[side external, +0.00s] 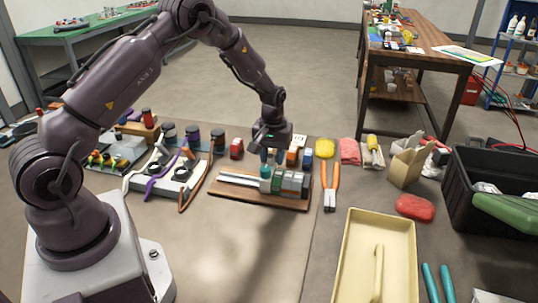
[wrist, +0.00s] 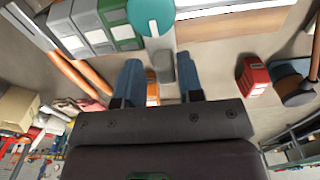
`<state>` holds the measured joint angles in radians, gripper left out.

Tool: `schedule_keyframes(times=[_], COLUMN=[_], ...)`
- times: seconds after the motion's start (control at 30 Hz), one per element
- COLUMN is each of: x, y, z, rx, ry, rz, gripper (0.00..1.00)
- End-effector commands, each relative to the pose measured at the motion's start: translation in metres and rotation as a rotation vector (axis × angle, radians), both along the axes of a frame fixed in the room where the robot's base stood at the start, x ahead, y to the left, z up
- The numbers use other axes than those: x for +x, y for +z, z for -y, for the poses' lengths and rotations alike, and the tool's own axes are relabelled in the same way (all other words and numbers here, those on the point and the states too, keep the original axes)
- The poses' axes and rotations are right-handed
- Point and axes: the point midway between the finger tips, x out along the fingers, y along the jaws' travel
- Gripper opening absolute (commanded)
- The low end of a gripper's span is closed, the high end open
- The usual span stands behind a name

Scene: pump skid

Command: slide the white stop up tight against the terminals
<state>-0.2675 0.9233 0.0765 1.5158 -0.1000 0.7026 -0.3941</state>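A wooden board (side external: 231,194) carries a silver rail (side external: 238,180) with a row of grey, white and green terminals (side external: 289,183) at its right end. The terminals also show at the upper left of the wrist view (wrist: 90,28). A teal round knob (wrist: 151,18) with a white line sits beside the green terminal. A small grey block (wrist: 161,68) lies just below the knob. I cannot tell whether that block is the white stop; no clearly white stop shows. My gripper (wrist: 160,78) is open, its blue fingers on either side of the space below that block.
Cables and a grey fixture (side external: 180,175) lie left. A red block (side external: 236,149) stands behind the board. A cream tray (side external: 352,262) is at front; bench left of it is clear.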

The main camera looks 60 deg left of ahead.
Motion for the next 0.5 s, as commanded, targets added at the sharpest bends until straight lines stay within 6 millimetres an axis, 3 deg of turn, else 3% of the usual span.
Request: schedule_keyframes(times=[0.33,0.5], x=[-0.001,-0.001], y=[0.001,0.019], z=[-0.002,-0.002], rx=[0.002,0.004], ry=[0.001,0.001], rz=[-0.004,-0.001], gripper=[0.45,0.45])
